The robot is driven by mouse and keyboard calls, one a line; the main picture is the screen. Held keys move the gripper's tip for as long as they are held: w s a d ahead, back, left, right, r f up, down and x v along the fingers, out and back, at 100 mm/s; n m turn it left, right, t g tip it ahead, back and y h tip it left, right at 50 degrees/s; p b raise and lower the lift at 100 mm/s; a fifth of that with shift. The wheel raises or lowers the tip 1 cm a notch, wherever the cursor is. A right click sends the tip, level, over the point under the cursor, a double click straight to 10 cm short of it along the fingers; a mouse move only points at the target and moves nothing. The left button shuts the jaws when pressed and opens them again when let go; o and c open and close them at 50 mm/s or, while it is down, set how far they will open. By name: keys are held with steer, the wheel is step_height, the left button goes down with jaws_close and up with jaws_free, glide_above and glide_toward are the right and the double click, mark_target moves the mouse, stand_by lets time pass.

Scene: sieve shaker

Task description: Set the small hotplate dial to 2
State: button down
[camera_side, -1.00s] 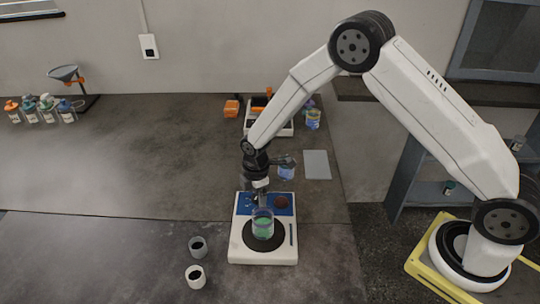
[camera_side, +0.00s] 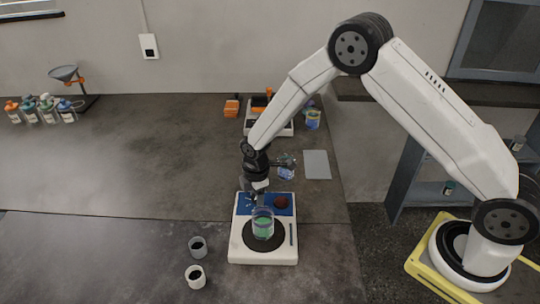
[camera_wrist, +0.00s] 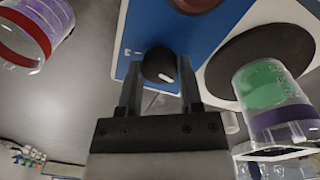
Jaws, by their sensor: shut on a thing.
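The hotplate (camera_side: 235,250) is a white unit with a blue control panel and a round dark heating plate. My gripper (camera_side: 253,199) points down over the left part of the panel. In the wrist view my gripper (camera_wrist: 158,72) has a finger on either side of a small black dial (camera_wrist: 157,60) and is shut on it. A white pointer mark on the dial points to the lower right in that view. A second, larger reddish dial (camera_side: 281,202) sits at the right of the panel, clear of my fingers.
A glass beaker with green liquid (camera_side: 263,226) stands on the heating plate, close to my gripper. Two small cups (camera_side: 197,246) stand left of the hotplate. A glass vessel (camera_side: 286,171) is behind it, near a grey pad (camera_side: 317,164). The bench at left is mostly clear.

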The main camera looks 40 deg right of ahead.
steer(key=shift+m, duration=0.4)
steer(key=m, duration=1.3)
steer(key=shift+m, duration=0.3)
steer(key=m, duration=0.5)
steer(key=shift+g, duration=0.3)
steer(key=shift+c, duration=1.2)
jaws_free()
steer(key=shift+r, duration=0.1)
